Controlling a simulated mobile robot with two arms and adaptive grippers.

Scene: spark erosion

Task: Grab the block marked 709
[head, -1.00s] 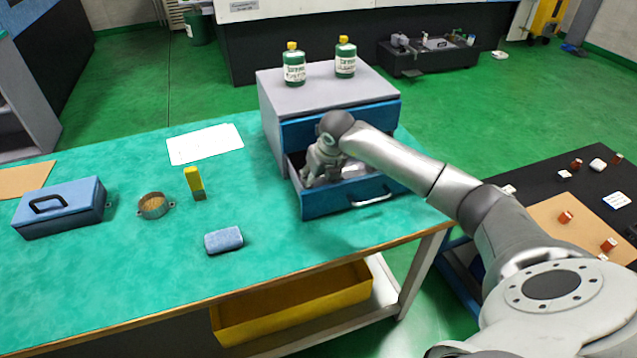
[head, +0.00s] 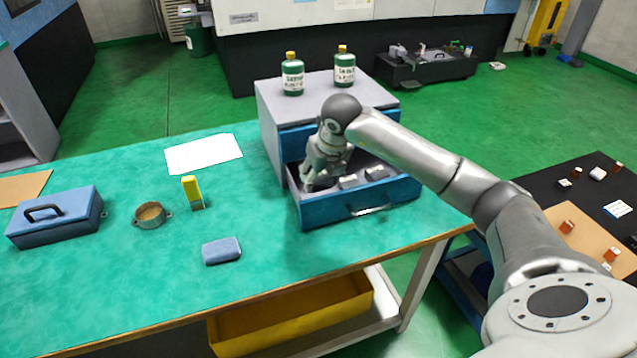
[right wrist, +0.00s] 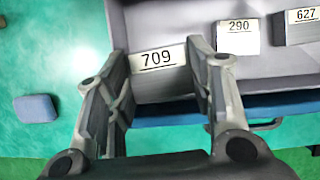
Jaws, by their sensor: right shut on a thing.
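The block marked 709 (right wrist: 158,62) is grey with a white label and lies in the open blue drawer (head: 335,210), at its left end. My right gripper (right wrist: 157,75) has a finger on each side of this block and is shut on it. In the head view the right gripper (head: 318,183) reaches down into the drawer and mostly hides the block. My left gripper is in neither view.
Blocks marked 290 (right wrist: 238,38) and 627 (right wrist: 298,26) lie to the right in the same drawer. Two green bottles (head: 293,76) stand on the grey cabinet (head: 270,118). A blue sponge-like block (head: 221,250) lies on the green tabletop.

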